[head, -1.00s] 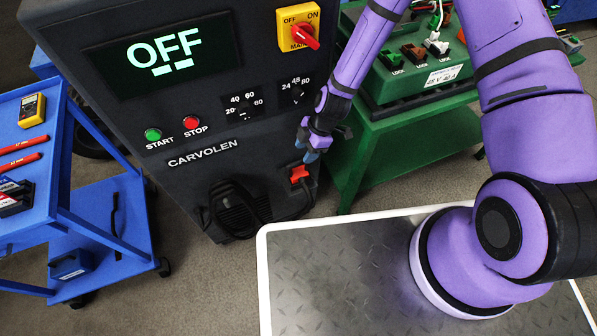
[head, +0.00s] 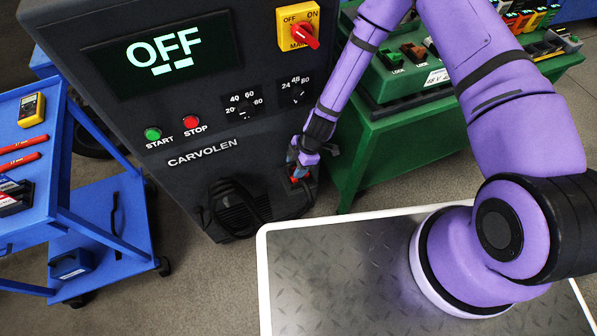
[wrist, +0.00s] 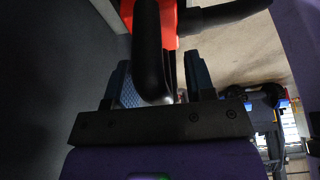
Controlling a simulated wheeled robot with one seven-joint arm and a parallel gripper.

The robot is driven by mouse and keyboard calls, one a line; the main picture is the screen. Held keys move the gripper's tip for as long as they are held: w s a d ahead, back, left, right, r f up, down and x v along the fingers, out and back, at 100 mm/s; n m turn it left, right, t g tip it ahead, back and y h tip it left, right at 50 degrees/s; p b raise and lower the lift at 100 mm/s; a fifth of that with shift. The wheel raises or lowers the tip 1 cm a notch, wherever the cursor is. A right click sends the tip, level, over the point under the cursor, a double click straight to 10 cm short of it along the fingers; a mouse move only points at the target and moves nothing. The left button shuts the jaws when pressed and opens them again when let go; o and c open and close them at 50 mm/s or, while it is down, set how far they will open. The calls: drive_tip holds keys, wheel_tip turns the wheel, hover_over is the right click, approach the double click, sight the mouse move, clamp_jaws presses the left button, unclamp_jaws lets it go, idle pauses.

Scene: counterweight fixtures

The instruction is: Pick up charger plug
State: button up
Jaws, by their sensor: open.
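The charger plug (head: 300,174) is red-orange and sits low on the front of the dark CARVOLEN charger (head: 222,130). My gripper (head: 295,170) is right at it and hides much of it in the head view. In the wrist view the red plug body (wrist: 169,22) is at the top, with a thick black looped handle or cable (wrist: 150,55) in front. My open gripper (wrist: 160,82) has its two blue-grey fingertips on either side of this black part. Whether either finger touches it I cannot tell.
The charger display reads OFF. A yellow switch with a red knob (head: 298,27) is at its top right. A blue cart (head: 60,215) stands at left and a green bench (head: 400,130) with colored connectors stands at right, close beside my arm.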

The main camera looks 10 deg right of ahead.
clamp_jaws()
drive_tip(key=shift+r, duration=0.1)
drive_tip(key=shift+r, duration=0.9)
drive_tip(key=shift+v, duration=0.95)
drive_tip(key=s+d+r, duration=0.1)
drive_tip(key=s+d, duration=0.3)
drive_tip(key=d, duration=1.1)
drive_tip(key=shift+r, duration=0.15)
